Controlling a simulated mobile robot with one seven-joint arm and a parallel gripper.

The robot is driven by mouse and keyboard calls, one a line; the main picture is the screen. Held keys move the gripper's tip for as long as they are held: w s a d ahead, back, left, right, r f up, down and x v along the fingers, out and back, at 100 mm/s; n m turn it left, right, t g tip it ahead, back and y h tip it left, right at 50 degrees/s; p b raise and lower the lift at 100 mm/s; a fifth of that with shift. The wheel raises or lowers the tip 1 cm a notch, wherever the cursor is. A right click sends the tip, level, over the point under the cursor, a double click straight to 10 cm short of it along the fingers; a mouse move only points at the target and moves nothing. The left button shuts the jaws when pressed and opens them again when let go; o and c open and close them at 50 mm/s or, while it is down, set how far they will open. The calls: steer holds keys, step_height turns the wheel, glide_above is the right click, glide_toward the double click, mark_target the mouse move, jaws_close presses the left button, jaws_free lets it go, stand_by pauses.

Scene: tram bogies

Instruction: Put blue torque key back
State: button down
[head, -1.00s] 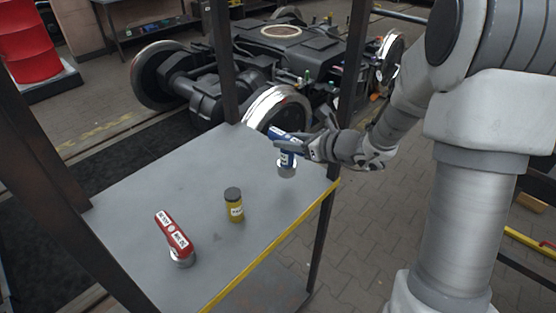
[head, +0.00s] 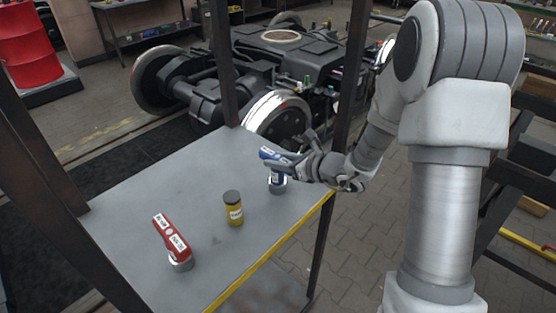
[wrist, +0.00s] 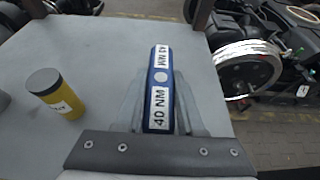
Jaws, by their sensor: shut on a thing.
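The blue torque key (head: 270,156) has white labels and a silver round foot. It is over the right part of the grey shelf top (head: 165,180), near the yellow front edge. My gripper (head: 287,166) is shut on its blue bar from the right. In the wrist view the blue key (wrist: 161,85) reads "40 NM" and lies between the two fingers of my gripper (wrist: 160,105). The foot is at or just above the shelf; I cannot tell if it touches.
A yellow jar with a dark lid (head: 232,210) stands left of the blue key; it also shows in the wrist view (wrist: 58,97). A red torque key (head: 170,236) stands further left. Dark posts (head: 342,100) rise at the shelf corners. A bogie (head: 285,75) is behind.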

steer(key=c, duration=0.5)
jaws_free()
